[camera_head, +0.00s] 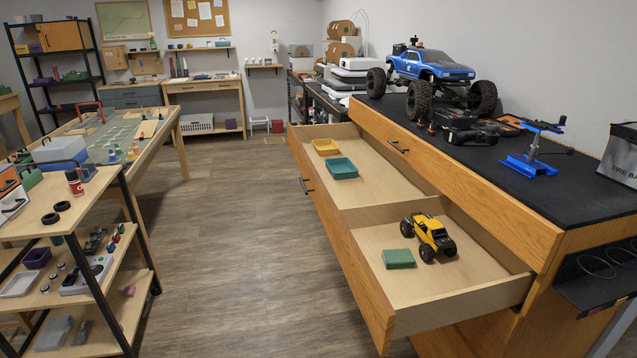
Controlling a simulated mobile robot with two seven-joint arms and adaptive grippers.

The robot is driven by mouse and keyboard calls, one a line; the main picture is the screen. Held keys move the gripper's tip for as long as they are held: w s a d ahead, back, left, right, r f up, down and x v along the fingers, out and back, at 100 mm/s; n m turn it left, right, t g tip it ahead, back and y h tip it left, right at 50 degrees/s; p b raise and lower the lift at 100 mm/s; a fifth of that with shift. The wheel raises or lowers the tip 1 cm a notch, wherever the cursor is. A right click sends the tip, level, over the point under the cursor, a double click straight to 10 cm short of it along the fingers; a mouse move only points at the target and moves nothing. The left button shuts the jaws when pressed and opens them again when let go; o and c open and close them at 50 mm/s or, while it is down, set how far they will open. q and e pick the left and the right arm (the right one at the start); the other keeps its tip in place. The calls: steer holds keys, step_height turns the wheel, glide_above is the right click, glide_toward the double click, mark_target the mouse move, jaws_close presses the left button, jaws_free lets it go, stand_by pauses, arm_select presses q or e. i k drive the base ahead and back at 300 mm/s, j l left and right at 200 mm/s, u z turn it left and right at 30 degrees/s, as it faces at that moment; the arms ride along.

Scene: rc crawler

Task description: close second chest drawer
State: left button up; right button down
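A wooden chest with a black top (560,175) stands on the right. One wide drawer (370,239) is pulled far out to the left, below a shut upper drawer front (470,190) with a dark handle (398,147). The open drawer's front carries a dark handle (306,186). A divider splits its inside. The far part holds a yellow tray (325,146) and a teal tray (342,168). The near part holds a yellow toy crawler (428,237) and a green block (398,258). Neither of my grippers is in view.
A blue RC crawler (432,68), a dark chassis (462,127) and a blue stand (530,150) sit on the chest top. A wooden shelf unit (95,205) stands at left, with a work table (150,140) behind. The wooden floor (230,230) between shelf and drawer is clear.

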mark_target(361, 217)
steer(key=k+j, duration=0.15)
steer(key=j, duration=0.2)
steer(key=i+j, duration=0.3)
steer(key=i, duration=0.2)
steer(key=i+j, duration=0.35)
steer(key=i, duration=0.2)
steer(key=i+j, duration=0.3)
steer(key=i, duration=0.2)
steer(key=i+j, duration=0.35)
steer(key=i, duration=0.15)
steer(key=i+j+z, duration=0.65)
